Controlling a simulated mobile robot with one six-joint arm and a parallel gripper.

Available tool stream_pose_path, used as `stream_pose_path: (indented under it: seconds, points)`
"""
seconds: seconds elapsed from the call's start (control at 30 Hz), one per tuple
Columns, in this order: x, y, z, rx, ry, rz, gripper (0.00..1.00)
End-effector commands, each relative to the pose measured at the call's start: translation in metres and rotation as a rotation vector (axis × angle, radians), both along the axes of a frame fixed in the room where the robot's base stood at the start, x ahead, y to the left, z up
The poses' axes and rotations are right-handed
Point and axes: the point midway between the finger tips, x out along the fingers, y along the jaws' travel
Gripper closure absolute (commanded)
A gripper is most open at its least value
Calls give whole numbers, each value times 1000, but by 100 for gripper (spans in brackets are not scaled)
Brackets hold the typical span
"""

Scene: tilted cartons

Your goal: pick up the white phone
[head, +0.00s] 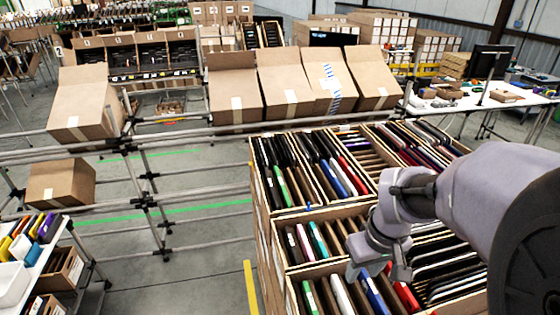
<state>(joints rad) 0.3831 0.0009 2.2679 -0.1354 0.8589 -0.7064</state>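A white phone (342,295) stands on edge in the front carton (292,290), between a green phone (310,298) and a blue phone (373,293). Another pale, whitish phone (304,243) stands in the carton behind it, so I cannot tell which one the task names. My gripper (377,271) points down over the front carton, just right of and above the nearer white phone. Its two fingers look apart, with nothing seen held between them. My gripper and arm hide part of the cartons' right side.
Cartons packed tightly with upright phones surround my gripper, with cardboard dividers between rows. A red phone (406,296) stands to the right. Tilted cardboard boxes (285,88) line a pipe rack behind. Open floor (195,270) lies to the left.

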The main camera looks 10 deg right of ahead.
Motion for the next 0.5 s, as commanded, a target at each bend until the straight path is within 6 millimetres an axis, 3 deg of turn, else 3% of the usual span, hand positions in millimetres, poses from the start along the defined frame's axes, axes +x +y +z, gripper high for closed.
stream_pose_path:
  seconds: [0.03, 0.2, 0.5]
  points:
    - [1, 1, -22, 3, 7, 1, 61]
    - [9, 2, -72, 2, 5, 1, 61]
    - [16, 4, -117, 2, 3, 0, 61]
